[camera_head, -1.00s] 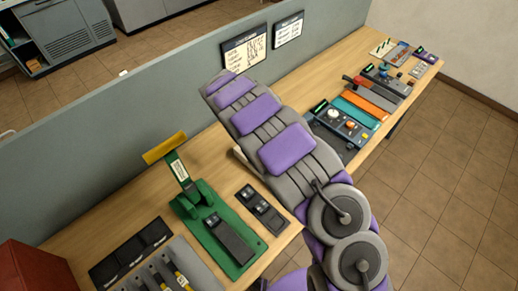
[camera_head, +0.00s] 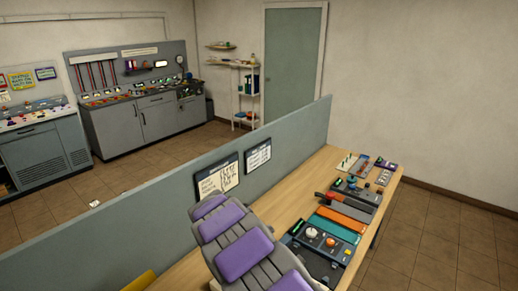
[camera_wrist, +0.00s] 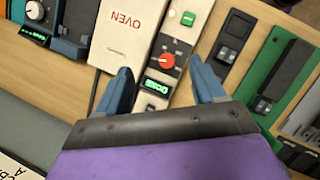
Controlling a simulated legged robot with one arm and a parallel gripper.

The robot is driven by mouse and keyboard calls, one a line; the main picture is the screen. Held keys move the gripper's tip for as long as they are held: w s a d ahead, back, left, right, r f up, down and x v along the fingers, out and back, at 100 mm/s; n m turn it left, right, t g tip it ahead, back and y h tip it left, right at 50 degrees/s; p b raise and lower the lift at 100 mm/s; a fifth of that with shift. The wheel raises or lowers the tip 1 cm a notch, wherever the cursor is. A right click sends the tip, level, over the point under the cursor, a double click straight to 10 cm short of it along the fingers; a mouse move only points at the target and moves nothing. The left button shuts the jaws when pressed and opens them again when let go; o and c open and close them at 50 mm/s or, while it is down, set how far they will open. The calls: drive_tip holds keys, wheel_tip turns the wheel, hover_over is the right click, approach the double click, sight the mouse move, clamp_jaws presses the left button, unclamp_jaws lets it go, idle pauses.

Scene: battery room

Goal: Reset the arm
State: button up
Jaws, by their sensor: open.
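My arm, grey with purple panels, reaches over the wooden bench (camera_head: 300,172) in the head view; its far end is hidden there. In the wrist view my gripper (camera_wrist: 160,82) shows two blue-grey fingers spread apart with nothing held between them. Below and ahead of the fingers is a cream unit marked OVEN (camera_wrist: 124,35), upside down in this view. Beside it is a panel with a red knob (camera_wrist: 167,61) and a lit green display (camera_wrist: 158,88).
A green device (camera_wrist: 268,85) and a black switch block (camera_wrist: 233,38) lie right of the oven. A grey partition (camera_head: 150,225) runs along the bench. Several devices, including an orange one (camera_head: 341,220), crowd its right part. Tiled floor (camera_head: 430,235) is open at right.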

drive_tip(key=s+d+r+m+g+y+b, duration=0.1)
drive_tip(key=s+d+r+m+b, duration=0.2)
drive_tip(key=s+d+r+m, duration=0.35)
drive_tip(key=s+d+r+m+b, duration=0.2)
drive_tip(key=s+d+r+m, duration=0.1)
drive_tip(key=s+d, duration=0.65)
drive_tip(key=s+f+m+y+b, duration=0.2)
drive_tip(key=s+m, duration=0.1)
drive_tip(key=s, duration=0.8)
drive_tip(key=s+d+f+m+g+y+b, duration=0.1)
drive_tip(key=s+f+m+b, duration=0.1)
drive_tip(key=s, duration=0.9)
drive_tip(key=shift+s+f+m+y+b, duration=0.4)
drive_tip(key=shift+m+b, duration=0.3)
drive_tip(key=shift+m, duration=0.35)
